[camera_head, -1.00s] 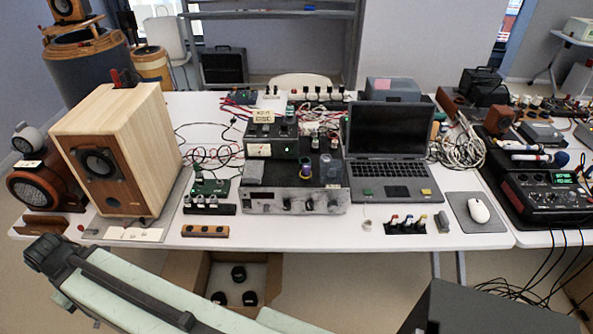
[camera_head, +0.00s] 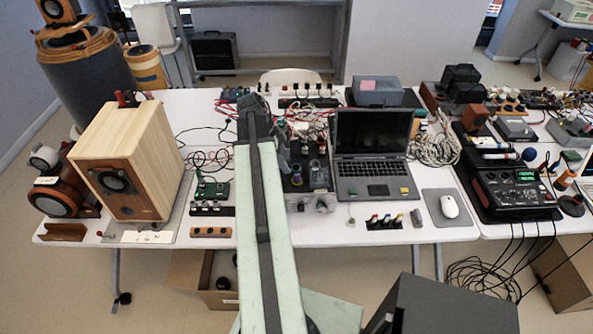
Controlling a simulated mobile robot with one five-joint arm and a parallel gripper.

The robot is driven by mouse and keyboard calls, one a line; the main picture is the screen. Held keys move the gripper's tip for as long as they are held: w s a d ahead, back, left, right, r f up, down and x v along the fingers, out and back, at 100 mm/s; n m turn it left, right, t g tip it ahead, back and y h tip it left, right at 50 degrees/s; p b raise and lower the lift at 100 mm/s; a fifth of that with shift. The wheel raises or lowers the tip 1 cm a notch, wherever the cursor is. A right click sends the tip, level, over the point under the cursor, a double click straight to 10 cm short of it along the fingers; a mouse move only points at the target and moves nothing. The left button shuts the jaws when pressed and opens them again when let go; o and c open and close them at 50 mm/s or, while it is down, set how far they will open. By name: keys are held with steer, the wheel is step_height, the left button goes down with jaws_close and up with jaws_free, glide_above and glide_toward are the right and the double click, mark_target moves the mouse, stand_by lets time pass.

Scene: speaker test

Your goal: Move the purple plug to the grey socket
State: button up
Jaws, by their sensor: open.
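I cannot pick out the purple plug with certainty. A small black rack (camera_head: 384,224) at the table's front edge holds several small coloured plugs, too small to tell a purple one. The grey socket cannot be told apart for sure either. My gripper (camera_head: 284,152) shows only as a dark grey shape beside the far end of my raised arm, over the equipment left of the laptop. It is open, its fingertips are hard to make out, and I see nothing held. My arm hides much of the metal-fronted instrument behind it.
A laptop (camera_head: 371,150) stands right of my arm, with a mouse (camera_head: 449,206) beside it. A wooden speaker (camera_head: 125,160) stands at the left. A black connector strip (camera_head: 212,211) and a wooden block (camera_head: 211,232) lie left of my arm. A black mixer (camera_head: 510,190) is at the right.

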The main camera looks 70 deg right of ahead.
mark_target(297, 175)
steer(key=b+x, duration=0.3)
steer(key=shift+s, duration=0.1)
steer(key=b+x, duration=0.4)
steer(key=x, duration=0.1)
steer(key=shift+s+d+b, duration=0.2)
steer(key=shift+d+b, duration=0.1)
steer(key=shift+d, duration=0.05)
steer(key=shift+r, duration=0.2)
steer(key=shift+c, duration=0.3)
jaws_close()
